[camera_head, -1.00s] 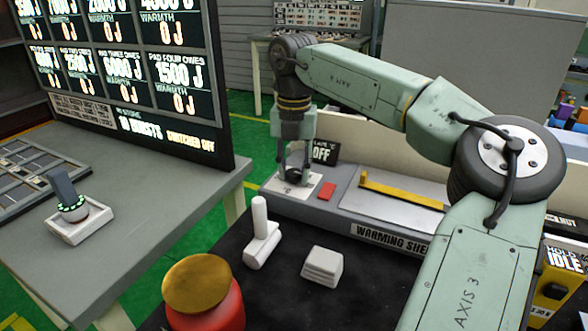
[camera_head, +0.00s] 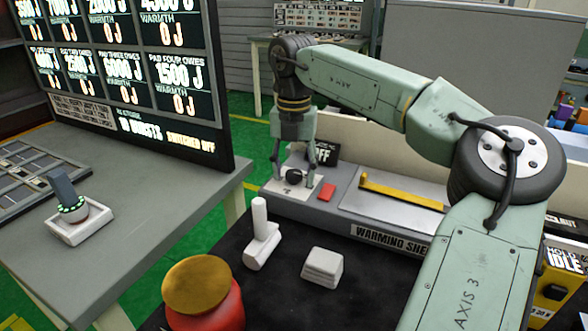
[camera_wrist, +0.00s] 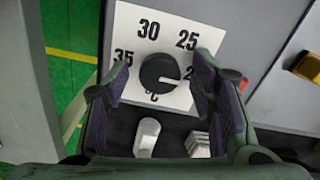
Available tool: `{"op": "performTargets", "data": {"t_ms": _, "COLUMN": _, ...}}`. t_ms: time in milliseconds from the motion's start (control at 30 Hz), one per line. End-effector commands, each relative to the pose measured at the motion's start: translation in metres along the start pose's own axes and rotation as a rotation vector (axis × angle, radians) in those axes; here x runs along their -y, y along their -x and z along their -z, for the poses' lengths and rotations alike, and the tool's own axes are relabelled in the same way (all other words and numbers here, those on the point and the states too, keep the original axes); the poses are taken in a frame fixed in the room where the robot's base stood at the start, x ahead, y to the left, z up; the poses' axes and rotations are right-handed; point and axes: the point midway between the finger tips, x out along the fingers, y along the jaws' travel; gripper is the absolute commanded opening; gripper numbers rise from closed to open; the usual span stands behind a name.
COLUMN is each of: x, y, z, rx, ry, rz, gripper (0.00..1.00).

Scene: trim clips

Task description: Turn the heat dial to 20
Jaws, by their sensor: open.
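The heat dial (camera_head: 294,178) is a round black knob on a white plate (camera_head: 280,190) at the left end of the grey warming shelf unit. In the wrist view, the dial (camera_wrist: 158,70) has a pale mark pointing right, below the printed 25. The plate (camera_wrist: 128,20) shows 30 and 25 above the dial and 35 at its left. My gripper (camera_head: 293,170) is open, with a finger on each side of the dial. It also shows in the wrist view (camera_wrist: 156,82), where the right finger partly hides the plate's right side. I cannot tell whether either finger touches the dial.
A red button (camera_head: 327,191) sits just right of the plate. A small dark sign (camera_head: 324,150) stands behind. A yellow bar (camera_head: 400,191) lies farther right. On the dark mat are a white upright-handled object (camera_head: 261,240), a pale block (camera_head: 323,266) and a red, gold-topped object (camera_head: 205,300).

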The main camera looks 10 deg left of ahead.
Motion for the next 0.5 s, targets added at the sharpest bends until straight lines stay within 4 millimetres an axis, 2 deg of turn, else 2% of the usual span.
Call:
{"op": "performTargets", "data": {"t_ms": 167, "x": 0.000, "y": 0.002, "z": 0.000, "rx": 0.001, "ry": 0.000, "rz": 0.000, "gripper": 0.51}}
{"op": "performTargets", "data": {"t_ms": 267, "x": 0.000, "y": 0.011, "z": -0.001, "rx": 0.003, "ry": 0.000, "rz": -0.001, "gripper": 0.51}}
{"op": "performTargets", "data": {"t_ms": 500, "x": -0.001, "y": 0.059, "z": -0.001, "rx": 0.004, "ry": -0.001, "rz": -0.001, "gripper": 0.51}}
